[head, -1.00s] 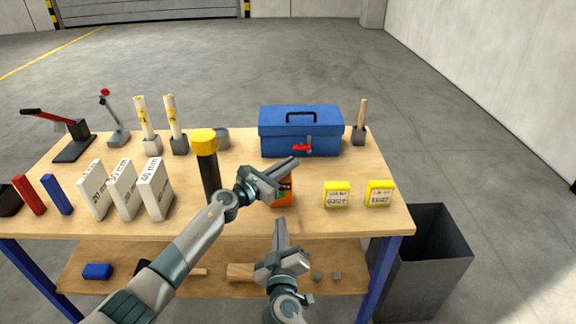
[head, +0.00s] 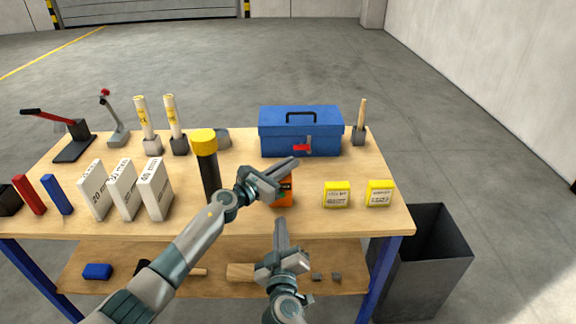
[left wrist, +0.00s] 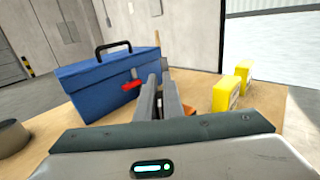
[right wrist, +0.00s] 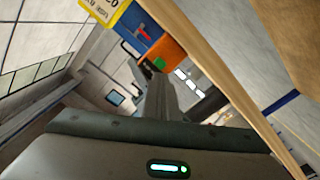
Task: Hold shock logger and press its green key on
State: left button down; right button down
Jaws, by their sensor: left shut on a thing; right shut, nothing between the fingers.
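The shock logger looks to be the orange box (head: 284,198) at the table's front, right of the yellow-capped black post. My left gripper (head: 292,164) is shut on it and covers much of its upper part in the head view. In the right wrist view the orange box (right wrist: 173,55) shows a green key (right wrist: 159,64) on its near face. A bit of orange also shows beside the fingers in the left wrist view (left wrist: 190,112). My right gripper (head: 280,223) is shut and empty, below and in front of the box, apart from it.
Two yellow boxes (head: 336,195) (head: 379,194) stand right of the orange box. A blue toolbox (head: 300,133) with a red latch is behind. The black-and-yellow post (head: 208,170) and white blocks (head: 122,190) stand to the left. A grey bin (head: 430,262) is beyond the table's right edge.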

aim_at(284, 205)
dwell(0.4)
jog(key=shift+s+d+f+n+g+y, duration=0.15)
jog(key=shift+n+g+y, duration=0.25)
jog(key=shift+n+y, duration=1.4)
jog(key=shift+s+d+n+g+y, duration=0.1)
jog(key=shift+d+n+g+y, duration=0.35)
jog(key=shift+y, duration=2.6)
jog(key=shift+s+d+f+n+g+y, duration=0.15)
jog(key=shift+n+g+y, duration=0.2)
jog(key=shift+n+y, duration=1.5)
jog(key=shift+w+a+m+y, duration=0.15)
jog(key=shift+m+y, duration=0.45)
jog(key=shift+w, duration=4.25)
jog(key=shift+w+r, duration=0.1)
jog(key=shift+w, duration=0.55)
jog(key=shift+s, duration=0.6)
